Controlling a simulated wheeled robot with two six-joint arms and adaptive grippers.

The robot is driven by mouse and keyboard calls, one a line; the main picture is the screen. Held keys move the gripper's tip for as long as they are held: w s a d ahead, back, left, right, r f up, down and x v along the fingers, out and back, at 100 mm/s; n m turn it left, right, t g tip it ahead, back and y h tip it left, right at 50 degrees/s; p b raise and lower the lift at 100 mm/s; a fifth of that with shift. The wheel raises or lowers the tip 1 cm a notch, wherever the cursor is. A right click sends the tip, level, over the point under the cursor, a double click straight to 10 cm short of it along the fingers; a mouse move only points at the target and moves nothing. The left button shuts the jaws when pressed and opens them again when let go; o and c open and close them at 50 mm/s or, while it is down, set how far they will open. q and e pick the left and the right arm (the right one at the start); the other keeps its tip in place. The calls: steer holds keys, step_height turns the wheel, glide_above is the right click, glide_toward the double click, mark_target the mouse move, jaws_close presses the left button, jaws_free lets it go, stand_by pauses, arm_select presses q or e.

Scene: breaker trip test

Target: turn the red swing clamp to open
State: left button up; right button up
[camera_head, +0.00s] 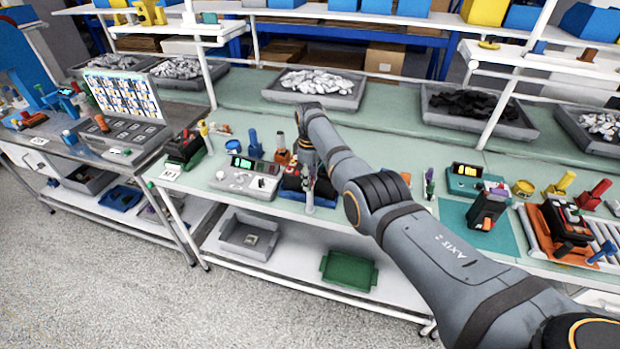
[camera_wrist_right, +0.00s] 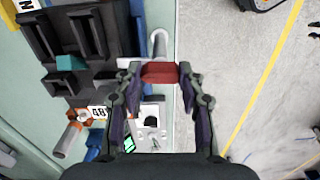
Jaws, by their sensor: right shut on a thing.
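The red swing clamp (camera_wrist_right: 160,72) shows in the right wrist view as a red piece between the fingertips of my right gripper (camera_wrist_right: 160,76). The gripper is shut on it. A pale grey post (camera_wrist_right: 159,42) stands just beyond the red piece. In the head view my right gripper (camera_head: 309,182) points down at the front edge of the bench, beside a dark fixture (camera_head: 291,184). The clamp is too small and covered there to make out. My left gripper is not in view.
A black fixture (camera_wrist_right: 75,40) and a tag reading 48 lie left of the gripper in the wrist view. In the head view a grey device with a green screen (camera_head: 243,178) stands left of the gripper. The floor in front of the bench is clear.

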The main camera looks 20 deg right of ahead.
steer(key=m, duration=0.4)
steer(key=shift+p, duration=0.4)
steer(key=m, duration=0.4)
steer(key=shift+m, duration=0.3)
steer(key=m, duration=0.4)
steer(key=shift+m+p, duration=0.3)
steer(key=shift+m, duration=2)
steer(key=o, duration=1.2)
steer(key=shift+c, duration=0.2)
step_height(320, 180, up, 12)
